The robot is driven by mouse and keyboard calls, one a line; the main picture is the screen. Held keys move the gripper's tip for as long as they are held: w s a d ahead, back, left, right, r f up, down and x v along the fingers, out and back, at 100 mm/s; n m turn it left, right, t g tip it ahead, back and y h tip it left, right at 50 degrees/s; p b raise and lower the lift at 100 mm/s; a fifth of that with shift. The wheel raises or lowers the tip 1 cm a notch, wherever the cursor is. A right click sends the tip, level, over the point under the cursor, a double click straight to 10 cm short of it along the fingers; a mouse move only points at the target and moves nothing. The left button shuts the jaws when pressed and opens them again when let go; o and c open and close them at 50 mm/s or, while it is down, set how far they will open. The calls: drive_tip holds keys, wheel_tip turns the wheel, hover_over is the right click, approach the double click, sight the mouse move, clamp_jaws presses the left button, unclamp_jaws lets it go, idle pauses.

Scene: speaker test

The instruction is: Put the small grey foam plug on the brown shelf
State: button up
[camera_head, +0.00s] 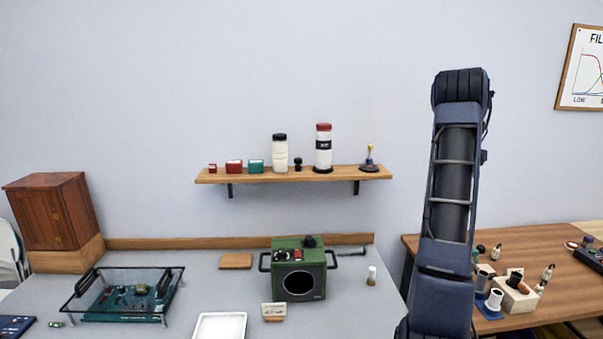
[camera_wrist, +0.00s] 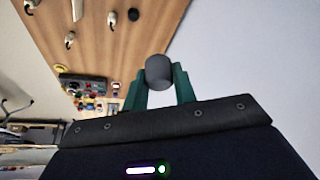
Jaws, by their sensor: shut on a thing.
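The small grey foam plug (camera_wrist: 158,72) is a short dark grey cylinder in the wrist view. My gripper (camera_wrist: 158,85) has green fingers, and they are shut on the plug, one on each side. The plug's top stands clear between the fingertips. Behind it in the wrist view are a brown wooden tabletop and a pale wall. The brown shelf (camera_head: 340,174) is on the wall in the middle of the head view. My arm rises at the right of the head view; the gripper and plug cannot be made out there.
The shelf holds a white bottle (camera_head: 280,154), a red-capped bottle (camera_head: 324,146), small red and teal boxes and a dark-based item (camera_head: 370,160). Gaps show between them. Below are a green speaker box (camera_head: 299,279) and a glass-topped stand (camera_head: 120,290). A wooden table (camera_head: 530,242) stands right.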

drive_tip(key=w+a+r+n, duration=0.1)
drive_tip(key=w+a+r, duration=0.25)
drive_tip(key=a, duration=0.35)
drive_tip(key=w+a+r+n, duration=0.1)
drive_tip(key=w+a+r, duration=0.1)
drive_tip(key=w+a, duration=0.3)
wheel_tip(320, 180, up, 16)
drive_tip(key=n+t+y, duration=0.2)
drive_tip(key=n, duration=0.5)
hover_over(346, 169)
drive_tip(key=s, duration=0.1)
wheel_tip(346, 169, down, 20)
drive_tip(key=shift+a, duration=0.1)
drive_tip(key=o, duration=0.9)
drive_tip(key=shift+f, duration=0.1)
drive_tip(key=shift+o, duration=0.2)
